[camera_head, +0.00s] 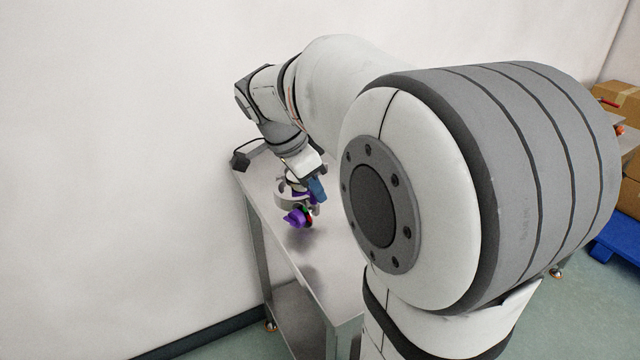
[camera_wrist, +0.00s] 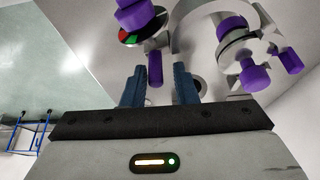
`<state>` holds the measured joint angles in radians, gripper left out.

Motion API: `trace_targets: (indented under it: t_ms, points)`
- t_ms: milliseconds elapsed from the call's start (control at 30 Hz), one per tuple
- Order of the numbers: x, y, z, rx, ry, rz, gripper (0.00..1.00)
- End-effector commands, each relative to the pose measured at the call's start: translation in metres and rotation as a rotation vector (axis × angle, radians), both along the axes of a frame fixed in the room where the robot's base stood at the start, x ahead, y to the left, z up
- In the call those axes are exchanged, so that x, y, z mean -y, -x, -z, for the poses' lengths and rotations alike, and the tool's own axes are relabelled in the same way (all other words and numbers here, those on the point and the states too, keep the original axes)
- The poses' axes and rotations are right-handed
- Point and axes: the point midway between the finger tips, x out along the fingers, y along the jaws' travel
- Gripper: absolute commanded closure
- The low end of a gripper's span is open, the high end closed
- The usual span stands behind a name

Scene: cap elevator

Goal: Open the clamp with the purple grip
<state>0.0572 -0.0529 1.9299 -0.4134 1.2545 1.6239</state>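My gripper (camera_wrist: 159,80) is open in the wrist view, with its two blue fingers apart. A purple peg-shaped grip (camera_wrist: 154,68) lies between and just beyond the fingertips; I cannot tell whether they touch it. To the right is a grey metal fitting with several purple knobs (camera_wrist: 254,77). In the head view, my gripper (camera_head: 316,189) is low over the table beside a purple part (camera_head: 295,218), partly hiding the grey fitting.
The metal table (camera_head: 262,200) stands close to the white wall, with a small black object (camera_head: 240,160) at its far corner. Its near part is clear. Cardboard boxes (camera_head: 622,97) and a blue pallet (camera_head: 618,238) are at right. A blue frame (camera_wrist: 28,132) stands on the floor.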

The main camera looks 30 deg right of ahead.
Motion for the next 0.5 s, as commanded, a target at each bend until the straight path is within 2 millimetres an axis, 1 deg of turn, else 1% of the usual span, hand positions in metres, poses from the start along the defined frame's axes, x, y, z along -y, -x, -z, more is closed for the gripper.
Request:
trace_targets:
  t_ms: [33, 100, 333, 433, 500]
  points:
    - [0.000, 0.000, 0.001, -0.002, 0.000, 0.000, 0.70]
    - [0.000, 0.001, 0.001, -0.004, 0.000, 0.001, 0.65]
    - [0.000, 0.001, 0.001, -0.006, 0.000, 0.003, 0.65]
    - [-0.003, 0.001, -0.006, -0.006, 0.000, 0.001, 0.65]
    - [-0.006, 0.001, -0.015, -0.005, 0.000, 0.001, 0.65]
